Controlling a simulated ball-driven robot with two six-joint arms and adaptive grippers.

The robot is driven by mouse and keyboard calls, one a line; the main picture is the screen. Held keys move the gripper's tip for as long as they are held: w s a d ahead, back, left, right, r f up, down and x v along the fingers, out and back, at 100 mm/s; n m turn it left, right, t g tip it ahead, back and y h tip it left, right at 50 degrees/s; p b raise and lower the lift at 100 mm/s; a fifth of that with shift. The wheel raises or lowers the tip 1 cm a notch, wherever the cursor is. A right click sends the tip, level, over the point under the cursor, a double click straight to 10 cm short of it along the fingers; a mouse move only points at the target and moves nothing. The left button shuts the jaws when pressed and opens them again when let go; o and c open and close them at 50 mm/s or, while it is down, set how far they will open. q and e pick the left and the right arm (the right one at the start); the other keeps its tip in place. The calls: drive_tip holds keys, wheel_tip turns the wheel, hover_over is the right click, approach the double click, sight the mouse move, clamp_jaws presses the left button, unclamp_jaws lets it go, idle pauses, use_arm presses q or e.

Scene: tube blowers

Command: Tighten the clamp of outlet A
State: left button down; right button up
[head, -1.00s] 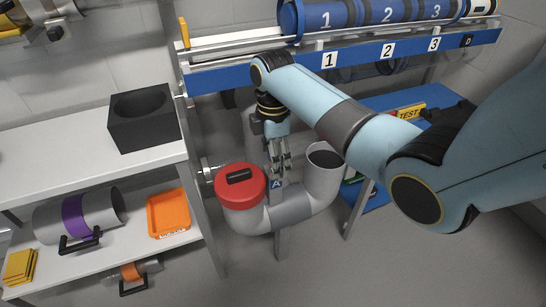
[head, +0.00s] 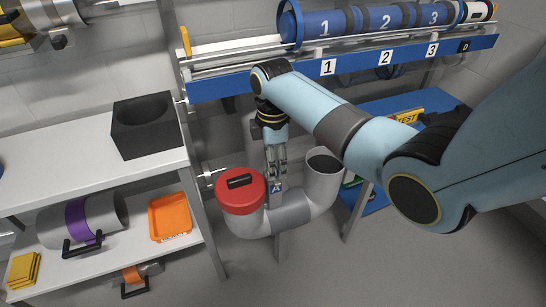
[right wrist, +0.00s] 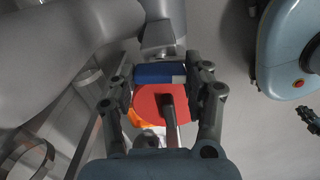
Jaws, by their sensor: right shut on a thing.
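Outlet A is a grey U-shaped pipe (head: 290,215) in the middle of the head view. Its left end carries a red cap (head: 228,201) with a dark handle; its right end is open upward. A small blue piece marked A (head: 277,187) sits on the pipe between the two ends. My right gripper (head: 276,173) points down and is shut on this blue piece, which shows between the fingers in the right wrist view (right wrist: 160,73). The red cap (right wrist: 148,102) shows beyond the fingers there. I cannot tell whether the piece is the clamp's handle. My left gripper is out of view.
A blue rail (head: 235,86) with numbered blue tubes (head: 350,23) runs behind my right arm. White shelves at left hold a black block (head: 147,140), an orange tray (head: 165,233) and a pipe with a purple band (head: 77,222). A blue shelf (head: 372,205) stands right of the outlet.

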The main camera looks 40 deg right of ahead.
drive_tip(key=m+p, duration=0.1)
drive_tip(key=p, duration=0.1)
drive_tip(key=m+p, duration=0.1)
drive_tip(key=m, duration=0.1)
drive_tip(key=shift+r+p, duration=0.3)
drive_tip(key=shift+p, duration=0.05)
drive_tip(key=m+p, duration=0.2)
drive_tip(key=m, duration=0.1)
drive_tip(key=shift+f, duration=0.1)
drive_tip(key=m+p, duration=0.1)
drive_tip(key=m, duration=0.2)
drive_tip(key=shift+m+p, duration=0.4)
drive_tip(key=m+p, duration=0.1)
drive_tip(key=m, duration=0.2)
drive_tip(key=shift+f, duration=0.15)
use_arm(q)
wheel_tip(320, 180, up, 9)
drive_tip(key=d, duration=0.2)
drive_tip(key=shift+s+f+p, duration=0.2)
drive_tip(key=shift+p, duration=0.15)
use_arm(e)
drive_tip(key=shift+m, duration=1.8)
drive_tip(key=o, duration=1.2)
